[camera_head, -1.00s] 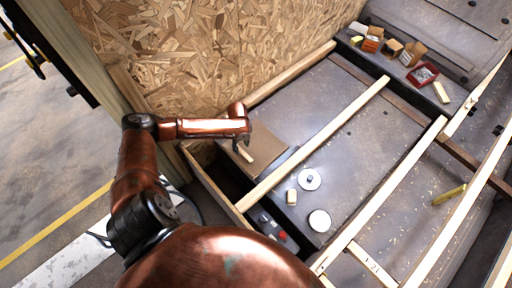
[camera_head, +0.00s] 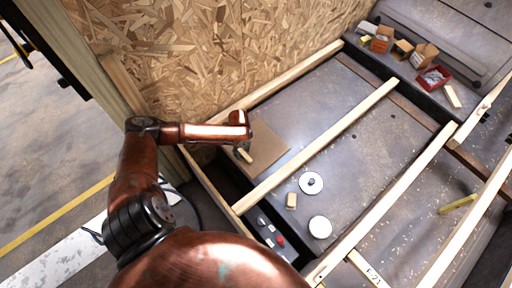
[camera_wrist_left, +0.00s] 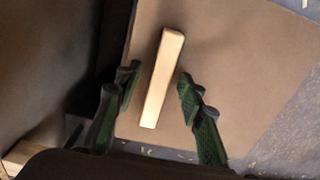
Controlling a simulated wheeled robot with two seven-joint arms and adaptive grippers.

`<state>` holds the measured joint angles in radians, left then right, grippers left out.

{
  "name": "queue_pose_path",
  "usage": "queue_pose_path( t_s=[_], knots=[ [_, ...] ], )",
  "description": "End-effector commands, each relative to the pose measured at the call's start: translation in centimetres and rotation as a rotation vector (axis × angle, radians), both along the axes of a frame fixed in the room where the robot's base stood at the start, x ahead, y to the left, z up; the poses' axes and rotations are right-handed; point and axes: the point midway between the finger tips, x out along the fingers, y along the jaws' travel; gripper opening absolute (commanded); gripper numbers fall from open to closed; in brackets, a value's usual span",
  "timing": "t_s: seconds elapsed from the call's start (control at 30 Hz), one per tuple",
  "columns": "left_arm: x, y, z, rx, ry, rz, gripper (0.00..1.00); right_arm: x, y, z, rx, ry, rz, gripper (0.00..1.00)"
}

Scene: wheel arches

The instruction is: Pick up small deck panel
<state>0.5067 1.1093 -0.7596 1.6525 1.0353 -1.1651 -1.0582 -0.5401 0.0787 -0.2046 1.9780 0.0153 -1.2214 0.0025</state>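The small deck panel (camera_head: 268,147) looks like a flat brown sheet lying beside the chipboard wall. A pale wooden bar (camera_head: 245,156) sits on it, and I cannot tell whether it is fixed. In the left wrist view the bar (camera_wrist_left: 163,75) runs between the two green-black fingers of my left gripper (camera_wrist_left: 157,80), over the brown sheet (camera_wrist_left: 235,70). The fingers stand apart with a gap on each side of the bar. In the head view my left gripper (camera_head: 239,148) is just above the panel and partly hides it. My right gripper is not in view.
A pale wooden batten (camera_head: 320,145) runs close to the panel's right side. A white disc (camera_head: 311,183), a small wooden block (camera_head: 291,200) and a round tin (camera_head: 320,227) stand nearby. Several small boxes and a red tray (camera_head: 434,77) are at the back right.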

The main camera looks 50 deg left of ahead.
Motion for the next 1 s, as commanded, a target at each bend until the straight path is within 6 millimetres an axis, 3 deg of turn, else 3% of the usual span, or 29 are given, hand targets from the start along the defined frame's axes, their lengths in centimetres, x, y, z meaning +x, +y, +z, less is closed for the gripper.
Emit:
queue_pose_path(
  t_s=[0.27, 0.77, 1.0],
  knots=[
    [0.01, 0.0, -0.05, 0.0, -0.001, 0.0, 0.36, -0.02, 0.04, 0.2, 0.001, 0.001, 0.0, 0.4],
    [0.0, -0.02, -0.06, 0.0, -0.001, 0.0, 0.01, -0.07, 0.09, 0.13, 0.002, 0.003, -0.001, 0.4],
    [0.01, -0.02, -0.06, 0.0, -0.001, 0.0, 0.0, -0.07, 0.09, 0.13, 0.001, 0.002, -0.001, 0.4]
  ],
)
